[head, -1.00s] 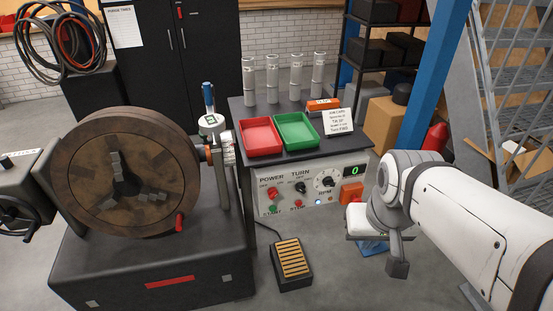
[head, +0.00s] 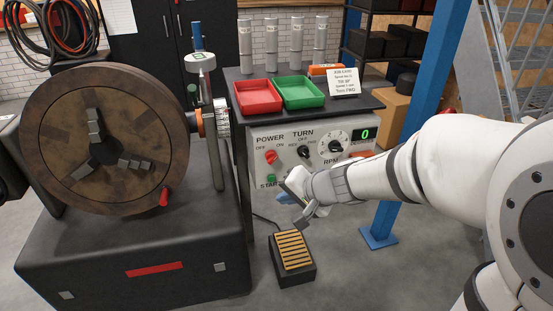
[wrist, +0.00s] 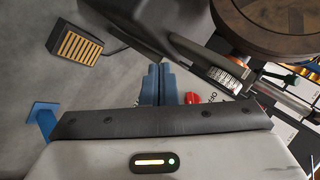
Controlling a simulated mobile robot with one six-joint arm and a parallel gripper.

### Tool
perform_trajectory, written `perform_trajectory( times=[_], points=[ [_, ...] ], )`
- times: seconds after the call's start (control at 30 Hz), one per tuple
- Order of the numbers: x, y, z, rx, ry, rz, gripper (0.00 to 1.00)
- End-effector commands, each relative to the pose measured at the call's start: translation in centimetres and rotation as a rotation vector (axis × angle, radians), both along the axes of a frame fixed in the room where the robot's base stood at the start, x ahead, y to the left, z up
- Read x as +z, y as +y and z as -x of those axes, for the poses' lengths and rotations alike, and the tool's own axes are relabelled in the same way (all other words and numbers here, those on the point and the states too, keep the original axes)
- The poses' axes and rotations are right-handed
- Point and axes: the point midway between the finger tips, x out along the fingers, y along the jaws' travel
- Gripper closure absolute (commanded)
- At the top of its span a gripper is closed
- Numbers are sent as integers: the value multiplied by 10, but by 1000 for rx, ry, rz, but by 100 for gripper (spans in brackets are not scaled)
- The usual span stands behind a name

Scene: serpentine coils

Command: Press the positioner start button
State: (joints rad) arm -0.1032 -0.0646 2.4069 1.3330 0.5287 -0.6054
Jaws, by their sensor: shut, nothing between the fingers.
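The positioner control panel (head: 330,140) is the white face under the bench top. Its green START button (head: 271,179) is at the lower left, below the red POWER knob (head: 270,157). My gripper (head: 292,190) is in front of the panel's lower part, just right of the START button, and hides the STOP button. In the wrist view my blue fingers (wrist: 158,84) are shut together with nothing between them. A red knob (wrist: 192,98) shows right beside them; the START button cannot be made out there. I cannot tell whether the fingers touch the panel.
The large round positioner table (head: 105,115) stands on its dark base at the left. A foot pedal (head: 292,250) is on the floor below the panel. Red (head: 257,92) and green (head: 299,92) trays sit on the bench. A blue post (head: 405,140) stands at the right.

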Motion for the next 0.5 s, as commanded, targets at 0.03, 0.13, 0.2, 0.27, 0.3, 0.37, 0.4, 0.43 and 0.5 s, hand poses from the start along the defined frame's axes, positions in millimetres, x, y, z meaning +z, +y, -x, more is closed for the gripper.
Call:
perform_trajectory(
  times=[0.03, 0.13, 0.2, 0.27, 0.3, 0.37, 0.4, 0.43, 0.5],
  points=[
    [-35, 2, -12, -46, 6, -25, 100],
    [-61, 2, -30, -132, 10, -58, 100],
    [-74, 1, -38, -175, 16, -73, 100],
    [-81, 0, -43, -201, 19, -79, 100],
    [-84, 0, -45, -215, 21, -84, 100],
    [-86, 0, -47, -227, 23, -87, 100],
    [-86, -1, -47, -231, 22, -88, 100],
    [-86, -1, -48, -232, 23, -87, 100],
    [-85, -1, -48, -233, 23, -89, 100]
  ],
)
